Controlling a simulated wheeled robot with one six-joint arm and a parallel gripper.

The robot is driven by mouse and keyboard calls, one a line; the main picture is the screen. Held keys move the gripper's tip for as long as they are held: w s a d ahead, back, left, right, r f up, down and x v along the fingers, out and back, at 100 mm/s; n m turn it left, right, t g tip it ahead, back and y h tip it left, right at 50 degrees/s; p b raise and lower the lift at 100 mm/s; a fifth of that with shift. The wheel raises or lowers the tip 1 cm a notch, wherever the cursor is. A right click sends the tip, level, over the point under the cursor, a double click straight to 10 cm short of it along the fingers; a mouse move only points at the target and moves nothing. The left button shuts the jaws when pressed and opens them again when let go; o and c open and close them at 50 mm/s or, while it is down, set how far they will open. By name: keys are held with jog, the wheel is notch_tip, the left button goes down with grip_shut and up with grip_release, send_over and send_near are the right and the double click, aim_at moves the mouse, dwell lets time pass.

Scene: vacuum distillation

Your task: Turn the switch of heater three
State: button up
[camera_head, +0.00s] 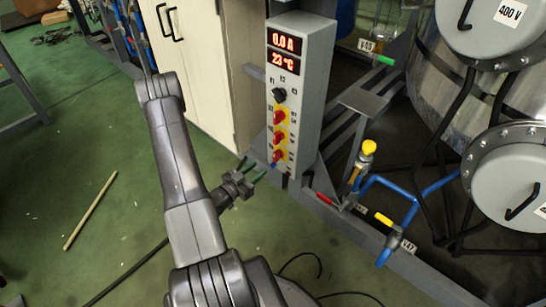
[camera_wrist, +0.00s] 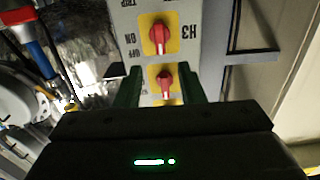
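A grey control box (camera_head: 294,95) carries a lit display, a black knob and a column of red rotary switches on yellow plates. In the wrist view, the switch marked H3 (camera_wrist: 158,37) is at the top, beyond my fingertips; its red handle looks roughly upright in that picture. It appears to be the lowest switch in the head view (camera_head: 278,157). Another red switch (camera_wrist: 165,82) shows between my green fingers. My gripper (camera_head: 252,169) is open and empty, just left of the box's lower part; it also shows in the wrist view (camera_wrist: 161,76). No contact is visible.
A beige cabinet (camera_head: 200,75) stands behind the box on the left. A grey frame (camera_head: 400,265) with blue pipes (camera_head: 400,205) and a yellow-topped valve (camera_head: 368,147) is to the right. Large metal vessels (camera_head: 495,85) stand further right. Green floor on the left is mostly clear.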

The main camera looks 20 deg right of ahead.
aim_at(274, 156)
jog(key=b+x, duration=0.1)
jog(key=x, duration=0.8)
jog(key=shift+w+d, duration=0.1)
jog(key=shift+c, duration=0.3)
grip_shut()
